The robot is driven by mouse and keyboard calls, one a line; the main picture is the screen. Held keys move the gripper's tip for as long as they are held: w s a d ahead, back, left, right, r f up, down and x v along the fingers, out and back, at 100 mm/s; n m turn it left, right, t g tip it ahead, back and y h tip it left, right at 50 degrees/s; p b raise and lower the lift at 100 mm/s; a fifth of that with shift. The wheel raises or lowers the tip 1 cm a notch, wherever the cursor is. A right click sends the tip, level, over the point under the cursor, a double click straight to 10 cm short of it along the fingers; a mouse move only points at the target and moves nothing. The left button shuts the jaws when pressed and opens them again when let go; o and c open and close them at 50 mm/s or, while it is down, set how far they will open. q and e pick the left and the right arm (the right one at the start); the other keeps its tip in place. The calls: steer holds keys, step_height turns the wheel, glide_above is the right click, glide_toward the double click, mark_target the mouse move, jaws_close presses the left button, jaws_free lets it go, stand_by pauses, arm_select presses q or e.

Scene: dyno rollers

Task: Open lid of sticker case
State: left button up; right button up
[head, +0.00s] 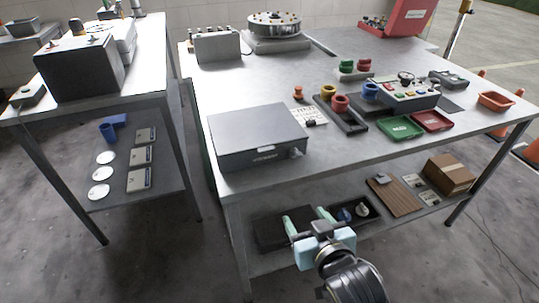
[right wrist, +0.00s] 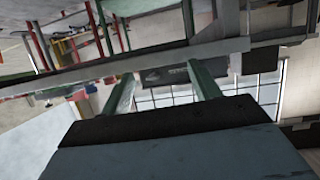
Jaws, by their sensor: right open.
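The sticker case is the grey box (head: 258,137) at the front left of the main table in the head view. Its flat lid lies closed, and a pale label and a small latch-like piece show on its front. My right gripper (head: 304,216) is open and empty, below and in front of the table's front edge, well apart from the case. In the right wrist view its two green fingers (right wrist: 160,72) stand apart. A dark face with pale lettering shows beyond them; I cannot tell for sure that it is the case. My left gripper is not in view.
The main table (head: 350,168) has its front edge between my right gripper and the case. Right of the case stand a dark tray with coloured rings (head: 341,114), a green tray (head: 400,128) and a red tray (head: 432,121). A lower shelf holds a dark bin (head: 372,215) and a cardboard box (head: 450,174).

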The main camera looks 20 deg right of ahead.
mark_target(268, 151)
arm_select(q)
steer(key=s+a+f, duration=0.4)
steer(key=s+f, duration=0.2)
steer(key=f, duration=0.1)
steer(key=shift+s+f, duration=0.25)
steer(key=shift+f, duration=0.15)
arm_select(e)
steer(key=w+a+r+t, duration=0.3)
steer(key=r+t, duration=0.1)
steer(key=r, duration=0.1)
steer(key=shift+r+y, duration=0.35)
steer(key=shift+y, duration=0.05)
steer(key=shift+w, duration=0.1)
steer(key=w+b, duration=0.2)
steer(key=w, duration=1)
steer(key=shift+w+a, duration=0.15)
steer(key=shift+a, duration=0.05)
steer(key=shift+w, duration=0.4)
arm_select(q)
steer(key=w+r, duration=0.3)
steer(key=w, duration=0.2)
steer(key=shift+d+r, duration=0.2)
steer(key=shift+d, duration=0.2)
arm_select(e)
jaws_close()
